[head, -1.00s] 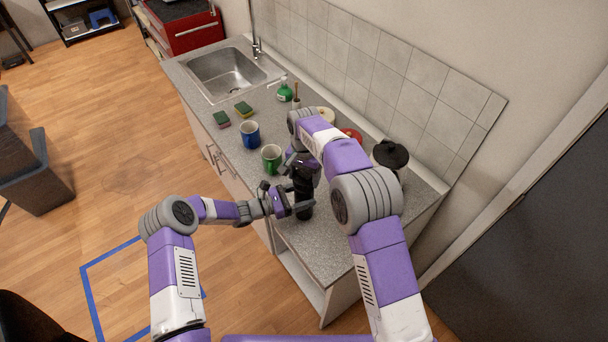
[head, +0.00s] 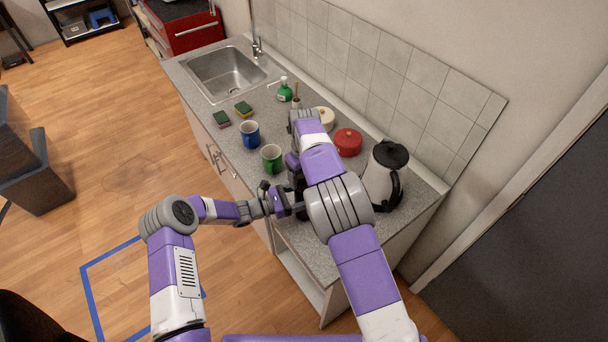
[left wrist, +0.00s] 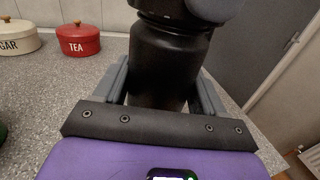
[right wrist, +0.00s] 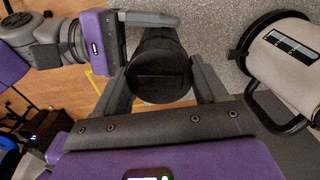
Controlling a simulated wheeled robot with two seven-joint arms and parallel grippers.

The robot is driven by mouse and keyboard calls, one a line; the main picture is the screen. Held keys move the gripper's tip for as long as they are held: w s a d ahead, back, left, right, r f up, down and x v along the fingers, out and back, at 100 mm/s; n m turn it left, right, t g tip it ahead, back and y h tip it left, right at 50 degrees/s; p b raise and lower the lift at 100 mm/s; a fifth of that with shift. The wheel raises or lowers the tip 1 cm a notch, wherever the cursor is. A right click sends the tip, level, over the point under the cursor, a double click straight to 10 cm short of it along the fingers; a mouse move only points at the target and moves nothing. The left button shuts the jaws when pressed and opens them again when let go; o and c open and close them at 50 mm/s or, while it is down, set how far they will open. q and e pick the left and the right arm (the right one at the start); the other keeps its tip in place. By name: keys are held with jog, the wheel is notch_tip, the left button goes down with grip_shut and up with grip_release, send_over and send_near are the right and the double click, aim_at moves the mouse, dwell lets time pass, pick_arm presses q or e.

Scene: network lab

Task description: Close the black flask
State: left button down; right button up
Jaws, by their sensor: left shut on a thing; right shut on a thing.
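The black flask (left wrist: 168,68) stands upright on the grey counter. My left gripper (left wrist: 163,82) is shut around its body from the side. My right gripper (right wrist: 163,80) is above it, its fingers shut on the flask's round black lid (right wrist: 160,76), seen from above in the right wrist view. Whether the lid is seated fully on the flask cannot be told. In the head view my right arm hides most of the flask, and only dark bits show beside my left gripper (head: 287,204).
A kettle (head: 378,180) stands close right of my right arm. A red tea tin (head: 348,141), a cream sugar tin (head: 323,117), a green mug (head: 271,158) and a blue mug (head: 250,133) stand farther back. The counter's front edge is close to the flask.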

jog(key=m, duration=0.3)
jog(key=shift+m, duration=0.4)
jog(key=o, duration=1)
jog(key=shift+r, duration=2.25)
jog(key=shift+c, duration=0.3)
